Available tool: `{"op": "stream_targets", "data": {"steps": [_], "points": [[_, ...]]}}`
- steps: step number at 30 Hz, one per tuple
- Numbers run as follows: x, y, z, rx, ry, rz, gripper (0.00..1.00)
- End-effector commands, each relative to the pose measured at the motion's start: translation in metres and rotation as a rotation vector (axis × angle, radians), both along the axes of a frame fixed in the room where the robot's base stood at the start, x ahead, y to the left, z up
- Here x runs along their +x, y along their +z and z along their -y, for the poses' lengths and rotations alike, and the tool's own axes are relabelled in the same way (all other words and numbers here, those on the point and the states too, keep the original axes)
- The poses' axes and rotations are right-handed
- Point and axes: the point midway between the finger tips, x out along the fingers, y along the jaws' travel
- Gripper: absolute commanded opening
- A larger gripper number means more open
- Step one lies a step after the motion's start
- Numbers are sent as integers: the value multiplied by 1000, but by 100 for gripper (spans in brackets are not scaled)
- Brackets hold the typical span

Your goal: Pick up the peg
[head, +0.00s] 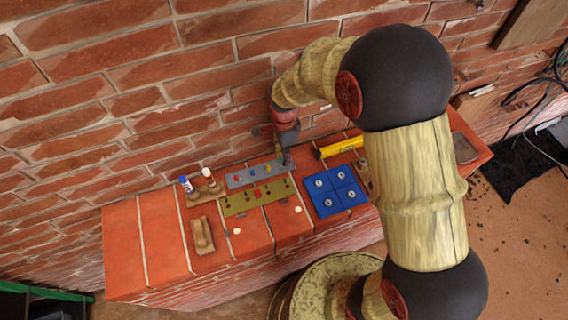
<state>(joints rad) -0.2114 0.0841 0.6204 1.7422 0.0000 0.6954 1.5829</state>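I cannot tell for certain which thing is the peg. A small upright piece with a blue top (185,182) and one with a white top (207,174) stand at the left of the brick ledge, in or on a brown holder (204,193). A tan wooden piece (202,234) lies on a flat brown base in front of them. My gripper (286,160) points down at the back middle of the ledge, by the right end of a grey strip with coloured spots (252,174). Its fingers are small and dark here, and whether they are open is unclear.
The brick ledge (122,250) runs along a brick wall (120,80). An olive strip (240,202), a blue board with several rings (325,205) and a yellow bar (342,147) lie on it. My arm hides part of the right side. The ledge's left end is clear.

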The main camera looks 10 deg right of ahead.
Motion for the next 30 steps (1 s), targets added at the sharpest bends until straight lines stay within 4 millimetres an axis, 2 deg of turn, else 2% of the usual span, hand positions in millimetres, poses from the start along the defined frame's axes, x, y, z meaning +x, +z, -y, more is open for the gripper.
{"op": "stream_targets", "data": {"steps": [1,3,6,12,22,30], "points": [[-1,-11,0,-1,0,-3,21],[-1,-19,0,0,0,-2,21],[0,-23,0,0,0,1,21],[0,-23,0,0,1,1,19],[0,-23,0,0,1,1,1],[0,-23,0,0,1,1,0]]}}
